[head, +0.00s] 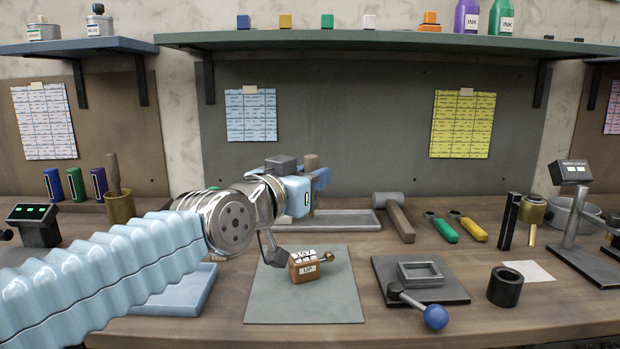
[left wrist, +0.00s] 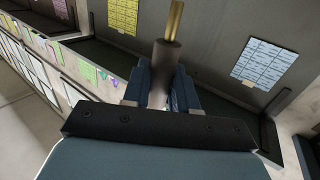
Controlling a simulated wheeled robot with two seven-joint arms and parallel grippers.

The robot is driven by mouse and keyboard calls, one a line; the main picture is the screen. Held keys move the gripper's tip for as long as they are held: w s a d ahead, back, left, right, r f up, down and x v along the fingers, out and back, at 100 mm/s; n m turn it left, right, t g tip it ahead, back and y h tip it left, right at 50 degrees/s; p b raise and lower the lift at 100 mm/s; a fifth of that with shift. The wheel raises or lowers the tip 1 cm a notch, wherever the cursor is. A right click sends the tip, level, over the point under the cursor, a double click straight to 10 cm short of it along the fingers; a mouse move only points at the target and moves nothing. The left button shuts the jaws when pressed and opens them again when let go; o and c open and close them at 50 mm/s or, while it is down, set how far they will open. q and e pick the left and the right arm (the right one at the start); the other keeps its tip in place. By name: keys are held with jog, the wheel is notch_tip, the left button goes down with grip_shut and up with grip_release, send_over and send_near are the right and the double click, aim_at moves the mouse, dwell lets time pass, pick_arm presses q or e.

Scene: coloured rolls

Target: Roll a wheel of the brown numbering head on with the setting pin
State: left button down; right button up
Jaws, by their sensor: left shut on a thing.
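The brown numbering head (head: 307,269) stands on a grey-green mat (head: 305,306) at the middle front of the bench. White number wheels show on its top, and a brass knob sticks out on its right. My left gripper (head: 318,179) is above and behind it, apart from it. It is shut on the setting pin, whose brown-grey handle (head: 311,161) shows above the fingers. In the left wrist view the pin (left wrist: 167,60) stands between the blue fingers, with its brass end away from the palm. My right gripper is not in view.
A grey block with a blue-ball lever (head: 435,316) and a black ring (head: 505,287) stand to the right of the mat. A pale blue tray (head: 180,292) lies left, partly behind my arm. A mallet (head: 399,217) and a grey tray (head: 349,221) lie behind.

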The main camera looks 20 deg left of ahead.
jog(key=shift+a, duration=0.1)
pick_arm(q)
jog(key=shift+f, duration=0.3)
notch_tip(320, 180, down, 4)
jog(key=b, duration=0.4)
jog(key=shift+f, duration=0.15)
jog(key=shift+f+b, duration=0.6)
jog(key=shift+b, duration=0.15)
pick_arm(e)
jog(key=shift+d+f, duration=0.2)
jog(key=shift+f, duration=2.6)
pick_arm(q)
jog(key=shift+f+b, duration=0.5)
jog(key=shift+f, duration=0.05)
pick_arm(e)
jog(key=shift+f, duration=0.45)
